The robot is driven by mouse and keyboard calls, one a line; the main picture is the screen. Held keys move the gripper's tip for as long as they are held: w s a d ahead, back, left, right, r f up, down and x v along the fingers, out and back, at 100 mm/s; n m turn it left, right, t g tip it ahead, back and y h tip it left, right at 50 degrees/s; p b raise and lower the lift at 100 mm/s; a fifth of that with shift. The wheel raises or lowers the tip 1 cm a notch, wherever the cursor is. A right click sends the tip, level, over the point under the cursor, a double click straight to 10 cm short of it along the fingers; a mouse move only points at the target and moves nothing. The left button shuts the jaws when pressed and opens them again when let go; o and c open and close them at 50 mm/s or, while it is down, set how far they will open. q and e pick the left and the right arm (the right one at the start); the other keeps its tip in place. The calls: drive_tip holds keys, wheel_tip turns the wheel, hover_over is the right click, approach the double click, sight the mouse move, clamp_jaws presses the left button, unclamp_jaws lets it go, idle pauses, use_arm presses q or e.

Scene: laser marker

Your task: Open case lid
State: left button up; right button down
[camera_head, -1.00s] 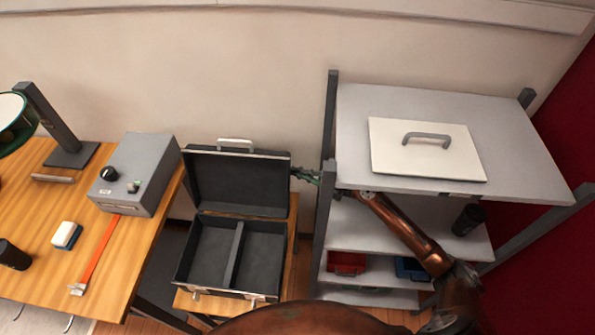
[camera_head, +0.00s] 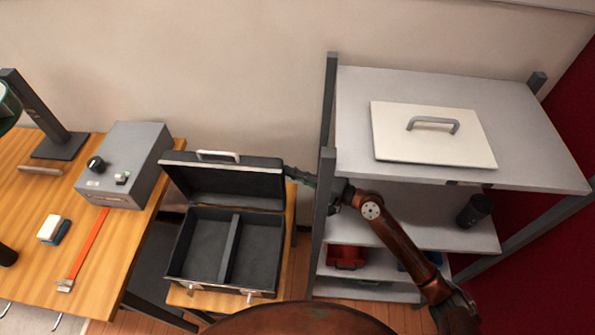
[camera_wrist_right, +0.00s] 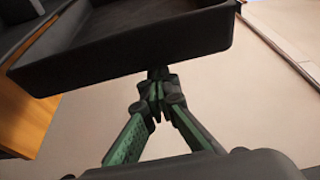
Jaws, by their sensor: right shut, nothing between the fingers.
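The black case (camera_head: 223,252) stands open on a low wooden stand. Its divided base faces up. The lid (camera_head: 225,183) is raised at the back edge, roughly upright, with its dark inside towards me and a pale handle (camera_head: 218,155) on its far side. My right gripper (camera_head: 291,173) is at the lid's right side, shut and empty. In the right wrist view its green fingers (camera_wrist_right: 157,78) meet just at the edge of a dark tray-like part, seemingly the lid (camera_wrist_right: 140,55); I cannot tell if they touch.
A shelf unit (camera_head: 350,85) stands close at right, its post (camera_head: 325,210) beside my right arm. A white panel with a handle (camera_head: 430,145) lies on top. The wooden table (camera_head: 105,235) at left holds a grey box (camera_head: 130,160).

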drive_tip(key=v, duration=1.2)
